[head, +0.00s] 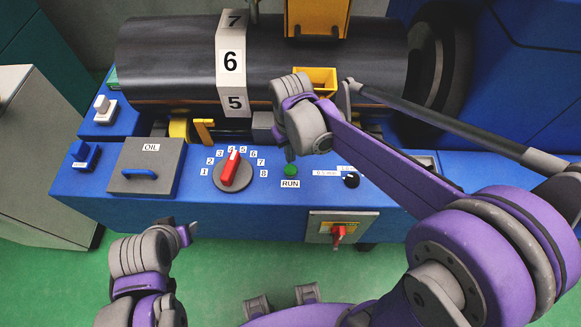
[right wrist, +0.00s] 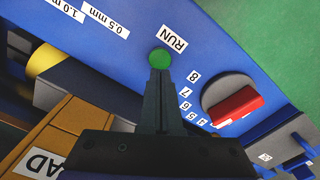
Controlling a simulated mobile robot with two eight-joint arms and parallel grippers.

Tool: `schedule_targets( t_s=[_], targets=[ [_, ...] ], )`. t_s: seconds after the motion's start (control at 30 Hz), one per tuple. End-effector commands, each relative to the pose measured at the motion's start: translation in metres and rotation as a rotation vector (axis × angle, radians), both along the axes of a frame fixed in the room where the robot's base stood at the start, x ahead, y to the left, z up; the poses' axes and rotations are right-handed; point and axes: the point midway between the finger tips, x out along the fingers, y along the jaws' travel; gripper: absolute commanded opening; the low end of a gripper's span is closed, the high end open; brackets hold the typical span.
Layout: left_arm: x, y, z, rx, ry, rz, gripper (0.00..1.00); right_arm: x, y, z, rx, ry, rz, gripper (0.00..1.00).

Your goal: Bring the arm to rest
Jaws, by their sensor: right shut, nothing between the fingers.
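My right gripper (head: 290,157) hangs over the blue control panel (head: 210,200), right at the green RUN button (head: 291,170). In the right wrist view its fingers (right wrist: 160,78) are shut together and empty. Their tips lie just beside the green button (right wrist: 159,58); I cannot tell whether they touch it. My purple right arm reaches in from the lower right. My left gripper (head: 187,233) is at the lower left, in front of the panel and over the green floor; its fingers are too small to read.
The panel carries a red dial (head: 231,170), an OIL cover (head: 146,165) with a blue handle and a black knob (head: 351,180). Behind is a dark roller (head: 165,62) with a number band. A red switch (head: 338,233) sits on the front. Green floor (head: 230,270) lies open in front.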

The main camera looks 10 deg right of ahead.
Motion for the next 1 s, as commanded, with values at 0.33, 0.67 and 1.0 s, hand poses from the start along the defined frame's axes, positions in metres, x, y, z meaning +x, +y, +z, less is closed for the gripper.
schedule_targets(
  t_s=[0.33,0.67,1.0],
  targets=[
    [0.0,0.0,0.0,0.0,0.0,0.0,0.5,0.0,0.0,0.0,0.0,-0.001,-0.001,0.0],
    [0.0,0.0,0.0,0.0,0.0,0.0,0.5,-0.051,-0.029,0.02,0.024,-0.161,-0.085,0.0],
    [0.0,0.0,0.0,0.0,0.0,0.0,0.5,-0.121,-0.061,0.015,0.052,-0.415,-0.209,0.0]
  ],
)
